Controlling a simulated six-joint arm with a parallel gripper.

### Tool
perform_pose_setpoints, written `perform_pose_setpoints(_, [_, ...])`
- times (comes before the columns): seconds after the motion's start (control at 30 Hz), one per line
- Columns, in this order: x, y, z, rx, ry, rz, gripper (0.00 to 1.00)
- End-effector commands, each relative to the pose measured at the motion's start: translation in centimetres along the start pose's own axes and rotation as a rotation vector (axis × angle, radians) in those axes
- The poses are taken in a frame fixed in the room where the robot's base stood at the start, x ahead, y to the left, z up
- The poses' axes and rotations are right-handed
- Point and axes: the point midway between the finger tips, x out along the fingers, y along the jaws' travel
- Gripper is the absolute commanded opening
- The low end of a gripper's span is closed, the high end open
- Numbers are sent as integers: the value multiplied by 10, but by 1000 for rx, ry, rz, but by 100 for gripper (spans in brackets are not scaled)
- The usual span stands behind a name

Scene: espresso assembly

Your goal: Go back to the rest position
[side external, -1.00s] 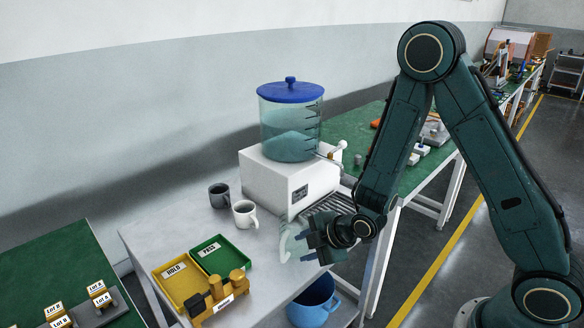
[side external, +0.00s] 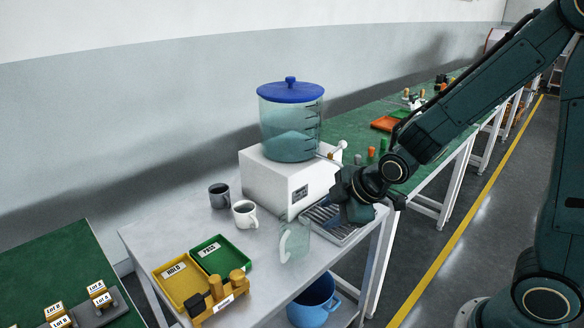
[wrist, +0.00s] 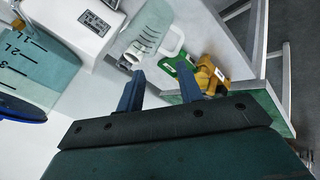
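My gripper (side external: 350,205) is in front of the white machine, above the drip grate, at the right of the steel table. In the wrist view its two fingers (wrist: 160,80) stand apart with nothing between them, so it is open. A clear measuring jug (side external: 294,241) with a pale handle stands on the table, to the left of and below my gripper and apart from it. The jug also shows beyond the fingers in the wrist view (wrist: 152,30).
The white machine (side external: 270,185) carries a clear tank (side external: 290,135) with a blue lid. Two mugs (side external: 244,213) stand to its left. HOLD (side external: 180,285) and PASS (side external: 225,255) trays lie at the front. A blue pot (side external: 313,305) sits below. The right aisle is open floor.

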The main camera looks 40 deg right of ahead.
Motion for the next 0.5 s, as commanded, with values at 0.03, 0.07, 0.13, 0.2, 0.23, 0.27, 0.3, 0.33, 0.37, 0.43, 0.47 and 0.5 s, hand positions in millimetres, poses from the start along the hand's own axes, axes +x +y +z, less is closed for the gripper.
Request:
perform_pose_setpoints(0.03, [-12,3,-1,39,0,2,36])
perform_pose_setpoints(0.07, [-18,4,-1,64,-3,-1,36])
perform_pose_setpoints(0.13, [-32,6,0,121,-11,-8,36])
perform_pose_setpoints(0.2, [-46,6,1,180,-19,-13,36])
perform_pose_setpoints(0.23, [-53,6,1,204,-22,-16,36])
perform_pose_setpoints(0.27, [-59,6,2,228,-26,-19,36])
perform_pose_setpoints(0.3, [-67,6,3,261,-31,-22,36])
perform_pose_setpoints(0.33, [-74,6,4,286,-34,-24,36])
perform_pose_setpoints(0.37, [-80,5,5,311,-38,-27,36])
perform_pose_setpoints(0.43, [-94,4,7,368,-48,-32,36])
perform_pose_setpoints(0.47, [-101,3,8,392,-52,-34,36])
perform_pose_setpoints(0.5, [-109,2,10,424,-57,-37,36])
